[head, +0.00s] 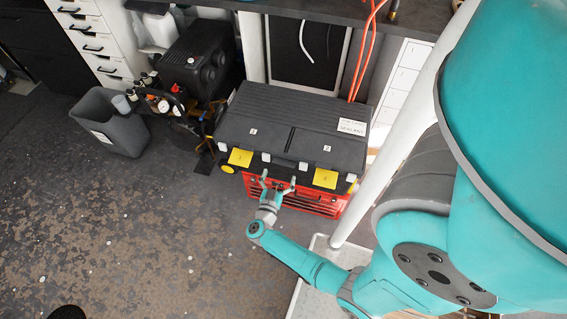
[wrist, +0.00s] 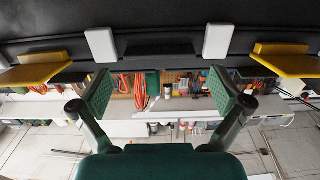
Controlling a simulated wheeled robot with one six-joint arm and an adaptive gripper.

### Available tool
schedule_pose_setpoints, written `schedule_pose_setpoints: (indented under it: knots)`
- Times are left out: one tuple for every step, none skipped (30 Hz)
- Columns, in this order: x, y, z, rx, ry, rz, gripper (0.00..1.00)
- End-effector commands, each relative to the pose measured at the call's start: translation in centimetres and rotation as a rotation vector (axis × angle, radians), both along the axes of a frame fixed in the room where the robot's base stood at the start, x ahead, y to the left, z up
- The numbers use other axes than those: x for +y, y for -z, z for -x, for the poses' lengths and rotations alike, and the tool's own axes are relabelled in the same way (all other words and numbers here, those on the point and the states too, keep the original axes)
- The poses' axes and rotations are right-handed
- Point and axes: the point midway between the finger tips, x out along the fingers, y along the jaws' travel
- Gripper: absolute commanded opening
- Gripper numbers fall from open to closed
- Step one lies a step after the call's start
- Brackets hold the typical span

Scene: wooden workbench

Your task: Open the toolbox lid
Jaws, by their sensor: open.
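The black toolbox (head: 252,112) stands on a red drawer chest (head: 318,206), and its lid looks closed. Two yellow latches (head: 240,157) and pale clips sit along its front edge. In the wrist view the dark toolbox front (wrist: 160,18) fills the top, with a yellow latch (wrist: 38,72) at left, another (wrist: 282,62) at right, and two white clips (wrist: 101,43) between them. My gripper (head: 278,180) is at the middle of the front edge. Its two green fingers (wrist: 160,88) are spread wide with nothing between them. I cannot tell whether they touch the toolbox.
A grey bin (head: 108,122) and a black compressor (head: 192,62) stand to the left. A white drawer unit (head: 402,75) and a slanted pale pole (head: 385,165) are at the right. Orange cables (head: 366,45) hang behind the toolbox.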

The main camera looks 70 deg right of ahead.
Motion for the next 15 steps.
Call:
schedule_pose_setpoints:
  knots:
    - [-0.8, 0.0, 0.1, 0.000, 0.005, 0.000, 1.00]
    - [-1.2, 0.0, 0.0, -0.001, 0.005, -0.001, 1.00]
    - [-1.8, 0.0, 0.0, -0.001, 0.005, 0.000, 1.00]
    - [-2.2, 0.0, -0.1, -0.001, 0.004, 0.000, 1.00]
    - [-2.6, 0.0, -0.1, -0.001, 0.004, 0.000, 1.00]
    - [-3.1, 0.0, -0.1, -0.001, 0.005, 0.000, 1.00]
    - [-3.5, 0.0, -0.2, -0.001, 0.003, 0.000, 1.00]
    - [-3.9, 0.0, -0.2, -0.001, 0.003, 0.000, 1.00]
    - [-4.3, 0.0, -0.2, 0.000, 0.003, 0.001, 1.00]
    - [-4.6, 0.0, -0.3, 0.000, 0.002, 0.000, 1.00]
    - [-4.8, 0.0, -0.3, 0.000, 0.002, 0.000, 1.00]
    - [-5.1, 0.0, -0.3, 0.000, 0.003, 0.000, 1.00]
    - [-5.3, 0.0, -0.3, 0.000, 0.002, 0.000, 1.00]
    - [-5.5, 0.0, -0.4, -0.001, 0.001, 0.000, 1.00]
    - [-5.7, 0.0, -0.4, -0.001, 0.000, 0.000, 1.00]
